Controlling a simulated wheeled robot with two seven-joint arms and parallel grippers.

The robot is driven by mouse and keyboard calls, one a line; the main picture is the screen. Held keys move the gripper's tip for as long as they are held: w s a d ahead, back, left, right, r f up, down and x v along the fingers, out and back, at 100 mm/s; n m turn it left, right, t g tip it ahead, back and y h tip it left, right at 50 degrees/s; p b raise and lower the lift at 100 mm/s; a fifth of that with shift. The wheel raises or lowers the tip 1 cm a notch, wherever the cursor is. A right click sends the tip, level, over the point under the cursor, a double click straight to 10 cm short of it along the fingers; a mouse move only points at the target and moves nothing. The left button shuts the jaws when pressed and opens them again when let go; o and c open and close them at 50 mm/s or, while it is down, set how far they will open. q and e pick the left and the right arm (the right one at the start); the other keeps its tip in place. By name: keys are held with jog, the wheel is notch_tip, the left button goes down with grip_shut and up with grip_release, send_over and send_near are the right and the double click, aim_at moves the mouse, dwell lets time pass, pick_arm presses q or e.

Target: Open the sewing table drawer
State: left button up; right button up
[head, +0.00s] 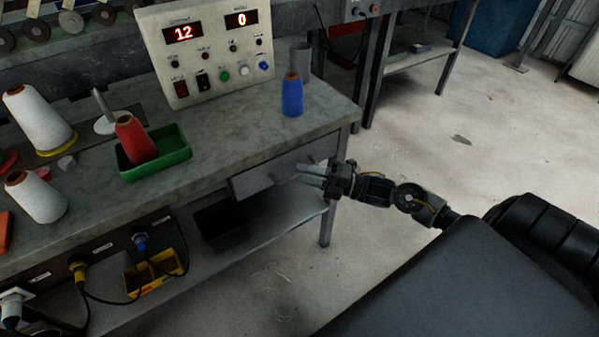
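The sewing table (215,142) has a grey worn top and stands at the left and middle of the head view. Its drawer (250,182) is a grey box front under the right part of the top. My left gripper is not in view.
On the top stand a control box (207,50), a blue thread cone (292,95), a green tray (172,160) with a red cone (134,138), and white cones (38,120). A lower shelf (215,265) holds a yellow bin (152,272). The floor right of the table is clear.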

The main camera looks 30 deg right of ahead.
jog(key=shift+x, duration=0.9)
grip_shut()
